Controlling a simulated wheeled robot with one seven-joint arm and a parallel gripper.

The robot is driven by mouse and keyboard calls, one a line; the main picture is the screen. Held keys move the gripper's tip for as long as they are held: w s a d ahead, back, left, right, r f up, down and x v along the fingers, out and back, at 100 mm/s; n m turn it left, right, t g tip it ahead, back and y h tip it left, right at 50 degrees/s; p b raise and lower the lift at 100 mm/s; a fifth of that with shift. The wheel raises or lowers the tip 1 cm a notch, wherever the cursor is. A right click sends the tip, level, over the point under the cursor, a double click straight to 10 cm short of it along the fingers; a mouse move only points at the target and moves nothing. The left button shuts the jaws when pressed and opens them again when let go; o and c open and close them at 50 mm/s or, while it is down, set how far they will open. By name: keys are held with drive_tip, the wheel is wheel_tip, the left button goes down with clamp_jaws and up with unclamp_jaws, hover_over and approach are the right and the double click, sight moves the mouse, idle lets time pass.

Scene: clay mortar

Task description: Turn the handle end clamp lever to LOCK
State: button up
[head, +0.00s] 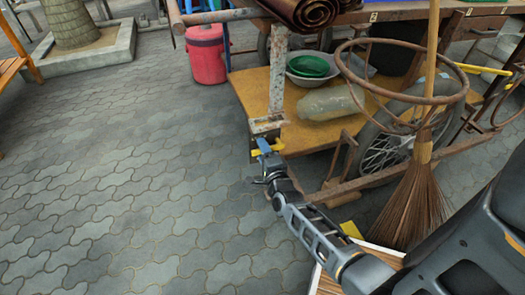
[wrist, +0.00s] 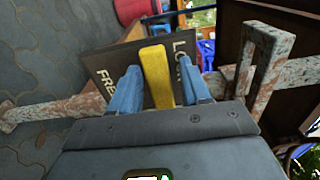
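The yellow clamp lever (wrist: 156,75) stands upright in the wrist view, between the word FREE on the left and LOCK on the right of a dark label plate (wrist: 105,65). It points at neither word. The blue fingertips of my gripper (wrist: 158,88) straddle it, one on each side. The left finger is very close to the lever; a narrow dark gap shows by the right finger near the tip. Contact is hard to judge. In the head view my gripper (head: 265,147) is at the cart's rusty handle end, with yellow just showing; it hides most of the lever.
A rusty bar (wrist: 50,108) crosses behind the plate, with a rusty bracket (wrist: 262,65) on the right. The cart's wooden deck (head: 250,92) holds bowls and a bottle. A broom (head: 418,195) stands right of my arm. Paving (head: 110,170) on the left is clear.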

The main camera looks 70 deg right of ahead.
drive_tip(key=p+v, duration=0.2)
drive_tip(key=v, duration=0.5)
drive_tip(key=shift+s+a, duration=0.25)
drive_tip(key=shift+a, duration=0.05)
idle(0.4)
drive_tip(key=s+a+r+n+t+y, duration=0.1)
drive_tip(key=s+a+r+n+y, duration=0.35)
drive_tip(key=a+n, duration=0.3)
drive_tip(key=s+a+r+n+t+y, duration=0.25)
drive_tip(key=s+a+r+n, duration=0.2)
drive_tip(key=a+n, duration=0.35)
drive_tip(key=s+a+r+n+t+y, duration=0.1)
drive_tip(key=s+a+r+n+y, duration=0.25)
drive_tip(key=a+r+n, duration=0.45)
drive_tip(key=s+a+r+n+g+y, duration=0.1)
drive_tip(key=s+a+r+n+y, duration=0.2)
drive_tip(key=s+a+r+n, duration=0.25)
wheel_tip(320, 180, up, 30)
drive_tip(key=w+p, duration=0.1)
drive_tip(key=p, duration=2.7)
drive_tip(key=shift+w+a+m+p, duration=0.2)
drive_tip(key=shift+a+m+p, duration=0.15)
drive_tip(key=shift+m+p, duration=0.05)
